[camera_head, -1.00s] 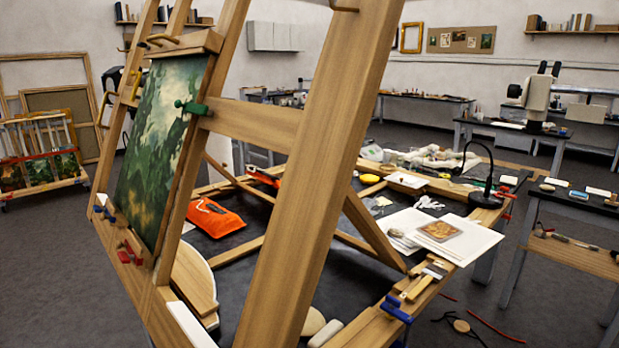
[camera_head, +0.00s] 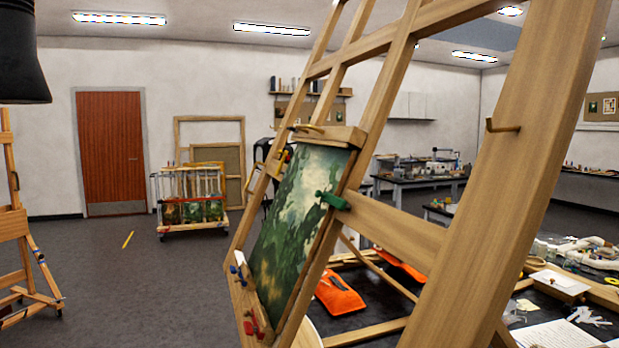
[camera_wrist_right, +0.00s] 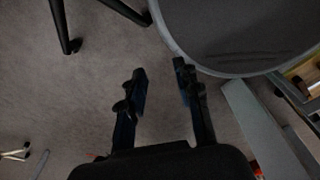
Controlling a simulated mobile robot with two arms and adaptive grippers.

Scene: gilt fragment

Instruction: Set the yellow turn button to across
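The wooden easel (camera_head: 480,200) fills the middle and right of the head view and holds a tilted green landscape painting (camera_head: 292,220). A small yellowish piece (camera_head: 284,156) on the far upright, by the painting's upper left, may be the yellow turn button; it is too small to tell how it is turned. A green turn button (camera_head: 333,201) sits on the painting's near edge. Red (camera_head: 251,322) and blue (camera_head: 238,258) pieces are on the lower ledge. My right gripper (camera_wrist_right: 160,76) is open and empty above the floor. My left gripper is not in view.
Open floor (camera_head: 130,280) lies to the left, with a second easel (camera_head: 22,250) at the left edge. A round dark surface (camera_wrist_right: 245,35) is near my right gripper.

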